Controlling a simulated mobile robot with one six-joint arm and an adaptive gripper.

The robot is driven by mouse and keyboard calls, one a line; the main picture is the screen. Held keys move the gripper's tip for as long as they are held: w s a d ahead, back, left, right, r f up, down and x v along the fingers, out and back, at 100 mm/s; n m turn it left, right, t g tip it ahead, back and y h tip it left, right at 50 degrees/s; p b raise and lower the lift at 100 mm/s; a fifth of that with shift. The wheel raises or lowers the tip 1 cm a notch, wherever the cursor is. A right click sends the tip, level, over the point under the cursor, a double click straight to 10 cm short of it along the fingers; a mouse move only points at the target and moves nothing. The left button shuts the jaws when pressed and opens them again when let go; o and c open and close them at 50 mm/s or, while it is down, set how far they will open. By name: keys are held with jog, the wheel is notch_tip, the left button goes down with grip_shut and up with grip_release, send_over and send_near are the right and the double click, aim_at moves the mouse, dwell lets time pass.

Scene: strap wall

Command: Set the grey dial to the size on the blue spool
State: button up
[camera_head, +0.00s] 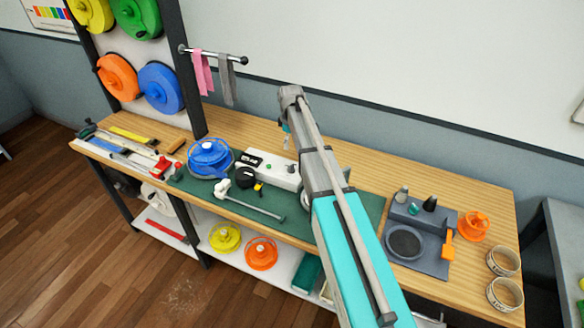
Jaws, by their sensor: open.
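A white box (283,176) with a dark display (250,160) and a small green spot stands right of the spool. I cannot make out the grey dial for certain. A pale round part (306,199) shows at the edge of my arm, which hides what lies behind it. My gripper (287,142) hangs above the white box, small and partly hidden by my arm; it is open and apart from the spool.
A black tape measure (245,178) and a grey rod tool (250,205) lie before the box. Hand tools fill the bench's left end. Straps hang on a rail (213,55).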

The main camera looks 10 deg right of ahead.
aim_at(291, 166)
jog(key=shift+f+b, duration=5.95)
jog(key=shift+f, duration=0.25)
jog(key=shift+d, duration=0.1)
jog(key=c, duration=1.1)
jog(key=shift+c, duration=0.2)
jog(key=shift+m, duration=0.5)
jog(key=m, duration=0.5)
jog(key=shift+s, duration=0.1)
jog(key=m, duration=0.6)
